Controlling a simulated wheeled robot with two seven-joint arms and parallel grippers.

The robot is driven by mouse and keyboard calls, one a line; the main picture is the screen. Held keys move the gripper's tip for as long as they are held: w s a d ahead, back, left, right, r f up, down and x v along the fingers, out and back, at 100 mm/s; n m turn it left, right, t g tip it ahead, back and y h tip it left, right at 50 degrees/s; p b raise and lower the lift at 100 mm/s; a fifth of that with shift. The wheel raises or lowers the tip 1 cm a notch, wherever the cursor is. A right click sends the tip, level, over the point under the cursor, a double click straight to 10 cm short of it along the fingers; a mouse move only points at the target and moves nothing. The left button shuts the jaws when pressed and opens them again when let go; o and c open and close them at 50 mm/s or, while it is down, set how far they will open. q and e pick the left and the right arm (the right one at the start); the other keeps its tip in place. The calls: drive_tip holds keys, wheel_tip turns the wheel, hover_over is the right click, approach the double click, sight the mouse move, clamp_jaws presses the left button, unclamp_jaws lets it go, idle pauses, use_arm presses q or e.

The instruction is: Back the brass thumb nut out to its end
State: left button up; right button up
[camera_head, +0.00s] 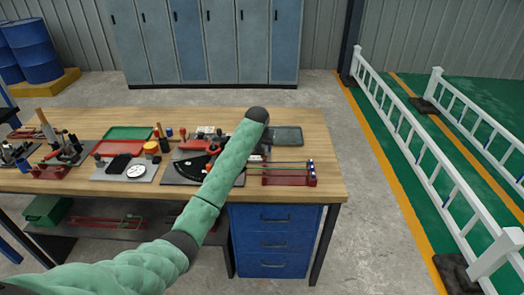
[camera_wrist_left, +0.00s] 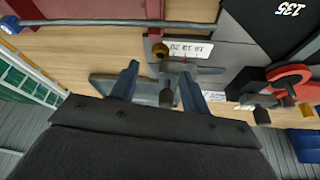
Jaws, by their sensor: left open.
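The brass thumb nut (camera_wrist_left: 160,50) shows in the left wrist view as a small round brass knob beside a white plate with printed numbers (camera_wrist_left: 187,49). My left gripper (camera_wrist_left: 159,71) is open. Its two fingers point toward the nut, which lies just beyond the fingertips, roughly in line with the gap between them. A dark cylindrical piece (camera_wrist_left: 166,97) shows between the fingers; whether they touch it I cannot tell. In the head view my left arm reaches over the bench and hides the gripper and the nut. My right gripper is in neither view.
The wooden workbench (camera_head: 328,180) carries several fixtures.

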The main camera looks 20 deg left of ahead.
sight(264, 155)
use_arm(q)
drive_tip(key=p+x, duration=0.1)
drive_tip(key=x, duration=0.4)
drive_tip(key=shift+a+p, duration=0.15)
drive_tip(key=shift+p, duration=0.15)
drive_tip(key=shift+w+f, duration=0.15)
drive_tip(key=shift+f, duration=0.25)
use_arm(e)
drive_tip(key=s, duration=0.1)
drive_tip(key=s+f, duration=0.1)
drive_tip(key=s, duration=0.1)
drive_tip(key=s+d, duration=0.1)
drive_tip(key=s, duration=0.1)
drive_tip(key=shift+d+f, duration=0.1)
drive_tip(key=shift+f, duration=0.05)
use_arm(q)
drive_tip(key=shift+f, duration=0.15)
drive_tip(key=shift+c, duration=0.7)
drive_tip(key=c, duration=0.8)
drive_tip(key=shift+c, duration=0.2)
